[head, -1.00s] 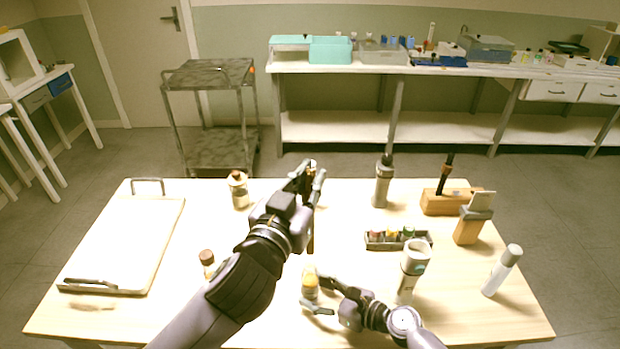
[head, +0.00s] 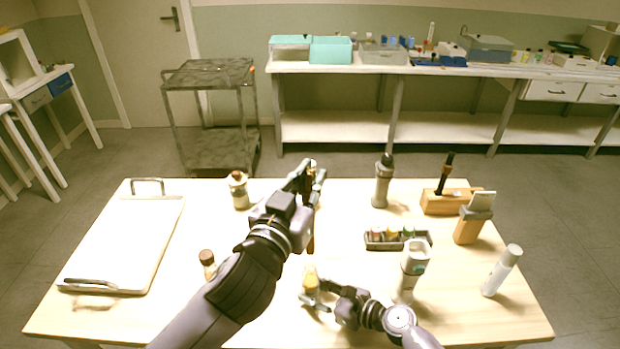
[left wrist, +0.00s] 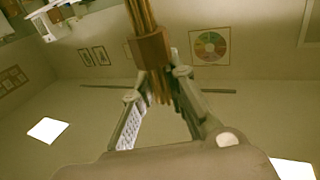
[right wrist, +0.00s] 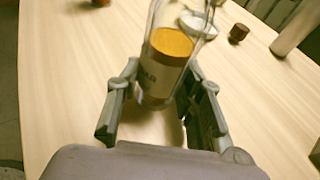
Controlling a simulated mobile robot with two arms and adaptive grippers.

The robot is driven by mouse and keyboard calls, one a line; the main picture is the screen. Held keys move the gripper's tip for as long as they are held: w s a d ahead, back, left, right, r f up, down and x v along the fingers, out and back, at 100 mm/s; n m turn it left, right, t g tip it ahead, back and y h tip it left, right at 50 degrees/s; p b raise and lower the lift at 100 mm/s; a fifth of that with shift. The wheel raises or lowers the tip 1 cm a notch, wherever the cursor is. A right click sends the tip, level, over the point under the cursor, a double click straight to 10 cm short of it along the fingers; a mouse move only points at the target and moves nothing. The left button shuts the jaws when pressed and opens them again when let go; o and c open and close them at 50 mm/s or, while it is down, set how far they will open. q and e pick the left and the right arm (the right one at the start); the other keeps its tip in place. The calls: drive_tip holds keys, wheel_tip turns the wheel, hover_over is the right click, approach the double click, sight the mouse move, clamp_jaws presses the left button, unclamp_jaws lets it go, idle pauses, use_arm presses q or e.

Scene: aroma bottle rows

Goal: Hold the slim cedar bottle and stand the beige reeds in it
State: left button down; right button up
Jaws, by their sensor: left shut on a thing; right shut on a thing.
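My left gripper (head: 313,172) is shut on the bundle of thin brownish reeds. In the left wrist view the reeds (left wrist: 141,18) run through a brown block (left wrist: 150,49) at the fingertips. In the head view the reeds (head: 310,238) hang upright below the gripper, above the bottle and apart from it. My right gripper (head: 318,291) is low over the table's front, shut on a slim clear glass bottle. This bottle (head: 311,279) holds amber liquid and has a pale label; its lettering is unclear. It also shows between the fingers in the right wrist view (right wrist: 162,72).
A bottle with a dark cap (head: 208,261) stands left, partly behind my left arm; another (head: 239,190) stands farther back. A white board (head: 125,245) lies left. A grey canister (head: 411,272), a box of small bottles (head: 398,241) and a white bottle (head: 502,271) are right.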

use_arm(q)
hover_over(309, 248)
wheel_tip(309, 248, down, 7)
drive_tip(key=shift+w, duration=0.4)
idle(0.4)
drive_tip(key=shift+d+f, duration=0.1)
drive_tip(key=shift+f, duration=2.3)
idle(1.1)
drive_tip(key=shift+f, duration=0.3)
drive_tip(key=shift+f, duration=2.4)
drive_tip(key=c, duration=1.5)
unclamp_jaws()
